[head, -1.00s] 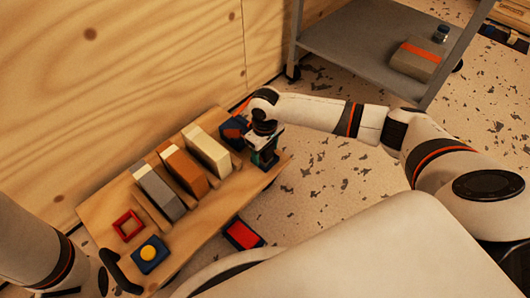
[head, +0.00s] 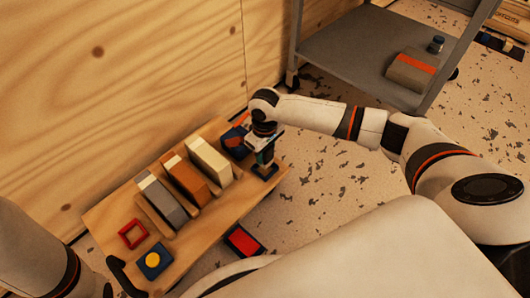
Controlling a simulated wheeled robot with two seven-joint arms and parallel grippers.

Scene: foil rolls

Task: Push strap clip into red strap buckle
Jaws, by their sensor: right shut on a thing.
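My right gripper (head: 265,163) points down over the far right end of the wooden table. It is shut on a small dark bluish thing (head: 266,173), mostly hidden by the fingers. Whether this is the strap clip I cannot tell. Just left of the gripper is a dark blue piece with a red-orange part (head: 234,141), partly behind the wrist. A red square frame (head: 121,237) lies at the table's near left. I cannot tell which red piece is the strap buckle. My left arm shows at the lower left, but its gripper is out of view.
Grey, orange-brown and cream blocks (head: 210,159) stand in a row on the table (head: 205,228). A blue block with a yellow disc (head: 153,260) is near the front. A red-topped dark box (head: 244,241) sits beside the table. A plywood wall (head: 120,90) rises behind; a grey shelf (head: 345,50) stands beyond.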

